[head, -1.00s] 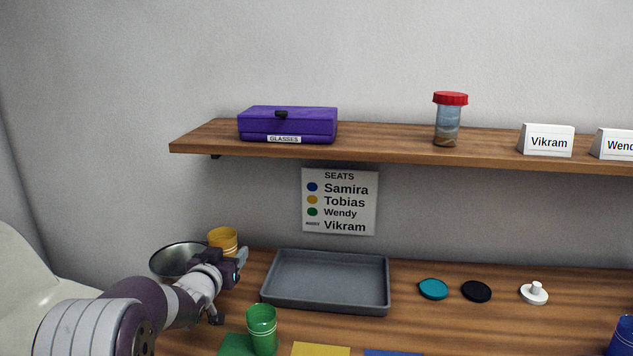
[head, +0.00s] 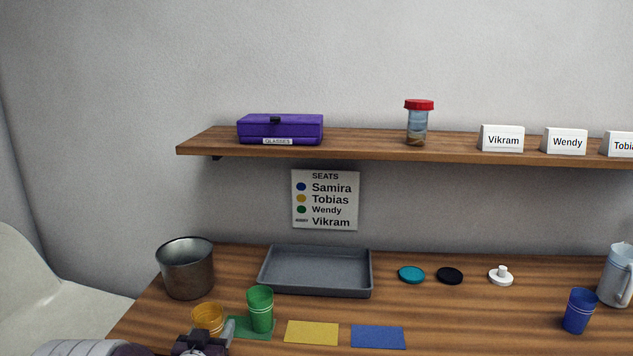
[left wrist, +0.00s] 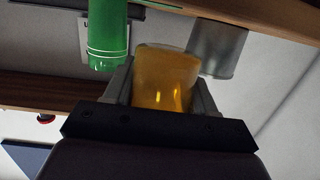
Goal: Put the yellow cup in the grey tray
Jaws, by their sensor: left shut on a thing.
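The yellow cup (head: 208,316) is at the front left of the table in the head view, just left of the green cup (head: 260,309). My left gripper (head: 204,338) is shut on it, at the bottom edge of that view. In the left wrist view the yellow cup (left wrist: 164,78) sits between the two fingers (left wrist: 160,100). I cannot tell whether it clears the tabletop. The grey tray (head: 315,289) lies empty behind and to the right of the cup. My right gripper is not in view.
A metal pot (head: 186,270) stands left of the tray. The green cup stands on a green mat (head: 246,328), beside yellow (head: 312,332) and blue (head: 378,337) mats. Lids (head: 411,275) lie right of the tray. A shelf (head: 360,146) runs above. A blue cup (head: 579,311) stands far right.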

